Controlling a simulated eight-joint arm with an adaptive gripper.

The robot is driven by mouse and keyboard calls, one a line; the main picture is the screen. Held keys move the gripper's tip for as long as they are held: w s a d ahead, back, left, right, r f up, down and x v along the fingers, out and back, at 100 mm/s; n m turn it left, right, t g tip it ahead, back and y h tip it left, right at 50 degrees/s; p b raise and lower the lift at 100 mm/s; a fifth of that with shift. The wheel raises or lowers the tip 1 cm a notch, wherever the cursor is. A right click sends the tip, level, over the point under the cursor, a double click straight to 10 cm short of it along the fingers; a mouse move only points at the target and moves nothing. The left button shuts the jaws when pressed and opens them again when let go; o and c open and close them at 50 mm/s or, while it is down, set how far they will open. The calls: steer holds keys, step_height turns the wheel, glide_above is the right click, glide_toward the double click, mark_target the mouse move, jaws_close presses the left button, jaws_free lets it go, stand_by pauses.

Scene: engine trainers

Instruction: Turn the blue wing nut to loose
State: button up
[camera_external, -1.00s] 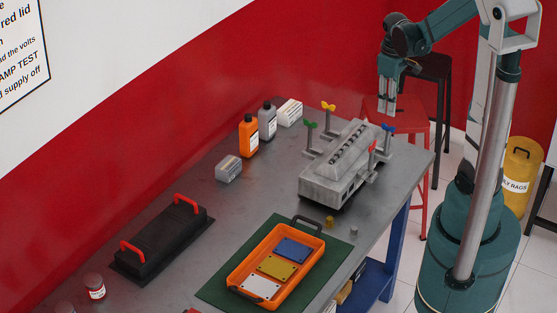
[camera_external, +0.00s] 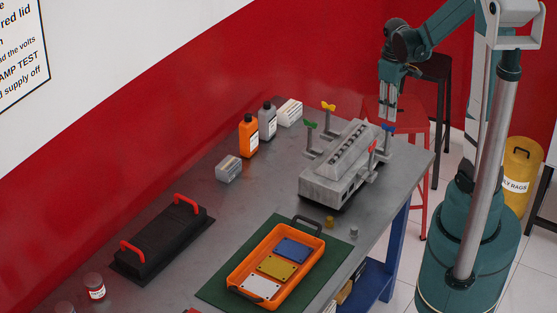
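The blue wing nut (camera_external: 388,128) tops a post at the right rear corner of the grey engine block (camera_external: 330,188) on the bench. My gripper (camera_external: 387,119) points down just above it, with the fingertips at or very near its wings. The two fingers appear a little apart. Contact with the nut cannot be made out at this size. A red wing nut (camera_external: 373,146), a green one (camera_external: 310,125) and a yellow one (camera_external: 328,106) sit on the other posts around the block.
An orange tray (camera_external: 238,268) with coloured plates lies on a green mat (camera_external: 335,258). A black lid (camera_external: 160,243) with red handles lies at left. A red stool (camera_external: 415,128) stands beyond the bench.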

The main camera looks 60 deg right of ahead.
steer(key=shift+f, duration=2.75)
steer(key=shift+c, duration=0.2)
jaws_close()
